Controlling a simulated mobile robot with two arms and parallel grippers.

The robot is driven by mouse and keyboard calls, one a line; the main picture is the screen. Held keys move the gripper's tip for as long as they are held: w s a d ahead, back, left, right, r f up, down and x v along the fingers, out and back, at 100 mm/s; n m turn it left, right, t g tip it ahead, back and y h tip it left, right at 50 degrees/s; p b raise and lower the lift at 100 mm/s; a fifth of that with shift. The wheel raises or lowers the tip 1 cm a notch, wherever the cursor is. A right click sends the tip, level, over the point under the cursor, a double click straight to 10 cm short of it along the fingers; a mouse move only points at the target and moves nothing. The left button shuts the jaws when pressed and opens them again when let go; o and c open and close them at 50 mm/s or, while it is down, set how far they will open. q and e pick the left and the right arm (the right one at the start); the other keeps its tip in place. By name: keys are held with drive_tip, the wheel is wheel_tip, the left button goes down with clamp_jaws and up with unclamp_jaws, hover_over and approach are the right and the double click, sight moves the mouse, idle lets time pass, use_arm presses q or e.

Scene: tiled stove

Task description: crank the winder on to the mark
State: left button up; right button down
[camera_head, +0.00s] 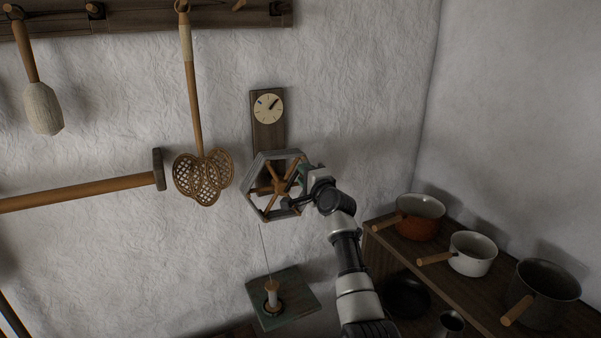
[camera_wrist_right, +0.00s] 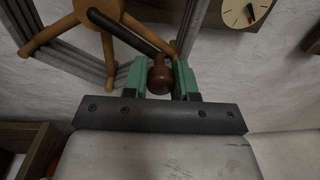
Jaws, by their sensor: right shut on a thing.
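The winder (camera_head: 256,205) is a grey six-sided reel with wooden spokes, mounted on the wall below a dark board. My right gripper (camera_head: 303,180) is at the reel's right side and hides part of it. In the right wrist view its green fingers (camera_wrist_right: 160,80) are shut on the round brown crank knob (camera_wrist_right: 160,76), at the end of a dark crank arm (camera_wrist_right: 130,34). A pale round dial (camera_head: 268,109) sits on the board above. My left gripper is out of view.
A thread runs down from the reel to a spool (camera_head: 272,295) on a green base (camera_head: 298,308). A woven beater (camera_head: 203,178) and a mallet (camera_head: 90,192) are left of the reel. Pots, including an orange one (camera_head: 420,219), stand on a shelf at right.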

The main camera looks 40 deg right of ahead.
drive_tip(key=shift+s+d+f+m, duration=0.1)
drive_tip(key=shift+d+f+m, duration=0.3)
drive_tip(key=shift+m, duration=0.3)
drive_tip(key=c, duration=0.9)
unclamp_jaws()
drive_tip(key=shift+s, duration=0.1)
drive_tip(key=b+v, duration=0.1)
drive_tip(key=v, duration=0.9)
drive_tip(key=shift+s+a+b, duration=0.1)
drive_tip(key=shift+s+b, duration=0.2)
drive_tip(key=shift+b, duration=0.05)
